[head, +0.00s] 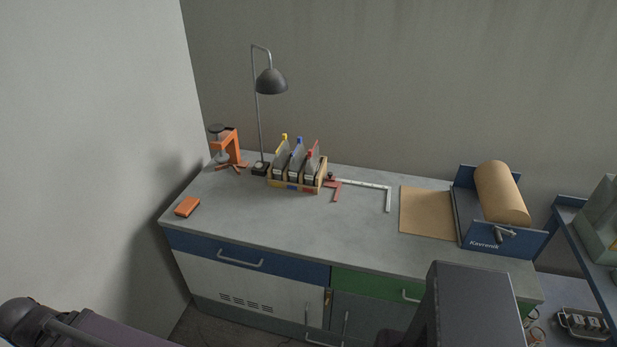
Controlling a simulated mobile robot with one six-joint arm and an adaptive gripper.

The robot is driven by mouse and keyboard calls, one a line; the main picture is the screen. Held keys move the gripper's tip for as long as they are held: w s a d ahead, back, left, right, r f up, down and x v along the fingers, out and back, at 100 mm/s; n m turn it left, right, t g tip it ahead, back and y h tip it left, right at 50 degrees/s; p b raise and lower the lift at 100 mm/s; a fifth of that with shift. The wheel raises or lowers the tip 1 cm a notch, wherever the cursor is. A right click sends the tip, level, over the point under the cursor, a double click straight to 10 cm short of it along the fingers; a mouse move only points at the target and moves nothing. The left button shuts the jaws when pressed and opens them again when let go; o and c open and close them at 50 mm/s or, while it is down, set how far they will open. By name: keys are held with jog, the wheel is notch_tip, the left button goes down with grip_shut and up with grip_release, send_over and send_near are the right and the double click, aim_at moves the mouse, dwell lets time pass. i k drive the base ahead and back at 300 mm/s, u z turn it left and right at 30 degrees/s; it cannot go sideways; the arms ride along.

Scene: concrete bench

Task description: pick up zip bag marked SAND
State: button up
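Three grey bags with coloured tops stand upright in a wooden rack (272,184) on the bench. They are a yellow-topped bag (281,158), a blue-topped bag (296,161) and a red-topped bag (311,165). Their markings are too small to read, so I cannot tell which is marked SAND. My gripper is not in view.
A lamp (271,82) and an orange clamp (230,146) stand left of the rack. An orange block (187,206) lies near the front left. A metal square (388,200) and a paper roll holder (536,244) are to the right. The bench (270,225) is clear in front.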

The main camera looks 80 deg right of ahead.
aim_at(314, 164)
jog(key=u, duration=0.05)
jog(key=k, duration=2.05)
jog(key=z, duration=0.9)
jog(key=i, duration=1)
jog(key=u, duration=0.1)
